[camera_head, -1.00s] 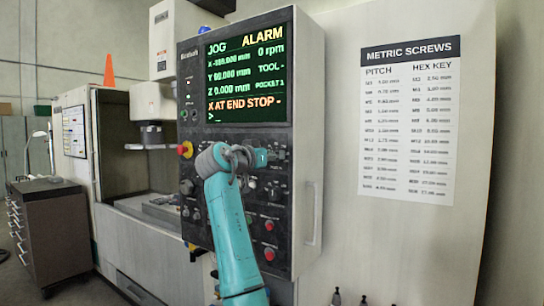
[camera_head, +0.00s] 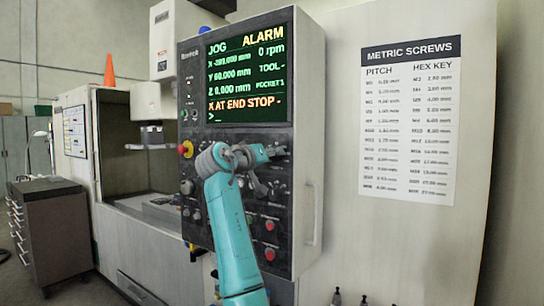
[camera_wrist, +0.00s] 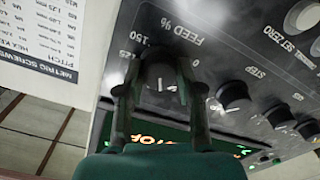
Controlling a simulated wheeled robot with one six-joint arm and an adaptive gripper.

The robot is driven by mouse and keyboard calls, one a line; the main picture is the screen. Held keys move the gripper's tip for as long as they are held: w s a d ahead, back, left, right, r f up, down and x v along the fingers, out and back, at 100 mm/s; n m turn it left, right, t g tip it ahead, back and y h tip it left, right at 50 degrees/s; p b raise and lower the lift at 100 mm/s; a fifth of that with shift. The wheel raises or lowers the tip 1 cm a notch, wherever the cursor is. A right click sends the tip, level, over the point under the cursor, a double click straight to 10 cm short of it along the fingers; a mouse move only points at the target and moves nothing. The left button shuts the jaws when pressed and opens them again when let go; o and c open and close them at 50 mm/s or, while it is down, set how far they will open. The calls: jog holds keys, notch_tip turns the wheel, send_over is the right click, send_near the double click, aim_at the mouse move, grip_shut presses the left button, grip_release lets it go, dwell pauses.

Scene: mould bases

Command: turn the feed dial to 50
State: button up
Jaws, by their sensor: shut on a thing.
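The feed dial (camera_wrist: 160,72) is a black knob under the label "FEED %" in the wrist view, which shows the panel upside down. My gripper (camera_wrist: 158,88) is shut on the dial, one finger on each side. A white mark shows on the knob between the fingers. The numbers 150, 125 and 0 are readable around it; other scale numbers are hidden by the fingers. In the head view my gripper (camera_head: 276,153) is at the control panel (camera_head: 292,215), just below the screen, and hides the dial.
The screen (camera_head: 248,75) reads "JOG", "ALARM" and "X AT END STOP". A step knob (camera_wrist: 232,95) and further knobs sit close beside the dial. Red buttons (camera_head: 269,226) are lower on the panel. A metric screws chart (camera_head: 408,120) hangs at the right.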

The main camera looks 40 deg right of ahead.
jog(key=shift+n, duration=1.1)
jog(key=o, duration=1.1)
jog(key=v, duration=1.2)
